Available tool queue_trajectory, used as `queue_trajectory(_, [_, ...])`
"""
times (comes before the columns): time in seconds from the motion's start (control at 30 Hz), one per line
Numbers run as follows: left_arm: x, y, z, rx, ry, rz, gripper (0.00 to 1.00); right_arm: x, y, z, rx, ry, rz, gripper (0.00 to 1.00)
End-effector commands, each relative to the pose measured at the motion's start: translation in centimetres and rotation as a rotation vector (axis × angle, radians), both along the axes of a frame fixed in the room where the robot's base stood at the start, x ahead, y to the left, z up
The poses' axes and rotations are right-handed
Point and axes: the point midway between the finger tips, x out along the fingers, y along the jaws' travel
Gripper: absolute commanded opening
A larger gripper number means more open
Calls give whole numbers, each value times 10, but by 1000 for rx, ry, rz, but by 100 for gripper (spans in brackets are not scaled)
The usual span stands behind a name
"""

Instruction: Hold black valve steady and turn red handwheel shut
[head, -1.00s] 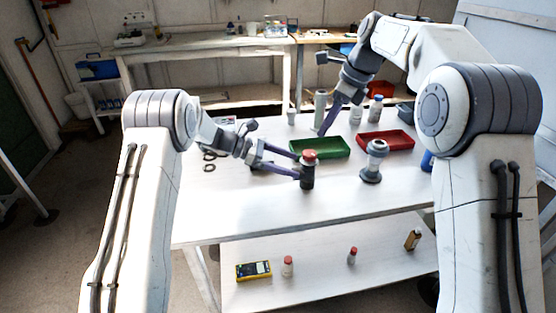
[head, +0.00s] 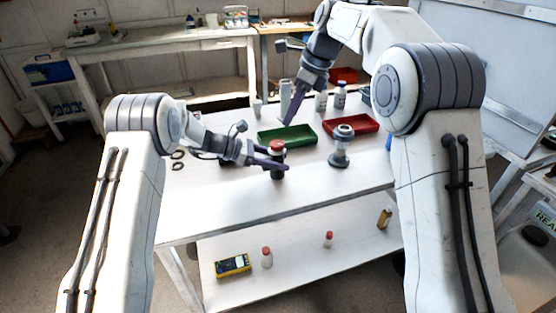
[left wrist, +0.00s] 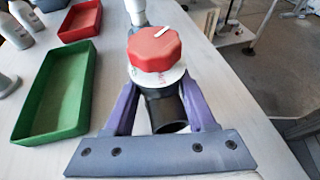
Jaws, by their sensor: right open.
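The black valve (head: 277,172) stands upright on the white table, topped by a red handwheel (head: 278,145). In the left wrist view the red handwheel (left wrist: 155,48) sits above a white disc, with the dark valve body (left wrist: 160,110) below it. My left gripper (head: 277,162) has its purple fingers on both sides of the valve body, below the handwheel. They appear closed on it; the contact itself is partly hidden. My right gripper (head: 288,121) is open and empty, pointing down above and behind the handwheel, apart from it.
A green tray (head: 262,139) and a red tray (head: 374,121) lie behind the valve. A grey flanged fitting (head: 340,148) stands to its right. Bottles (head: 340,97) stand farther back. The table's front area is clear. A lower shelf holds a yellow meter (head: 233,265) and small bottles.

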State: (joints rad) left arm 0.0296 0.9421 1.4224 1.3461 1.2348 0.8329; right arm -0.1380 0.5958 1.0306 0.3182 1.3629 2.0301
Motion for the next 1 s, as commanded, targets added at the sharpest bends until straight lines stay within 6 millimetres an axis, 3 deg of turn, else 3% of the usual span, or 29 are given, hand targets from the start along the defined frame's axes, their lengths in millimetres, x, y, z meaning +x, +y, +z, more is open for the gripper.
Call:
queue_trajectory(0.07, [0,0,0,0,0,1,0,0,0,0,0,0,0,50])
queue_trajectory(0.13, [0,0,0,0,0,1,0,0,0,-1,2,2,2,77])
queue_trajectory(0.17, [0,0,0,0,0,1,0,0,0,-2,6,3,6,82])
queue_trajectory(0.37, [0,0,0,0,0,1,0,-9,6,-24,124,32,119,82])
queue_trajectory(0.67, [0,0,1,0,0,1,0,-19,14,-61,562,-104,340,82])
queue_trajectory(0.83, [0,0,1,0,0,1,0,-14,-3,-78,785,-294,310,82])
queue_trajectory(1.0, [0,0,1,-1,-1,1,0,-23,-41,-100,993,-408,126,82])
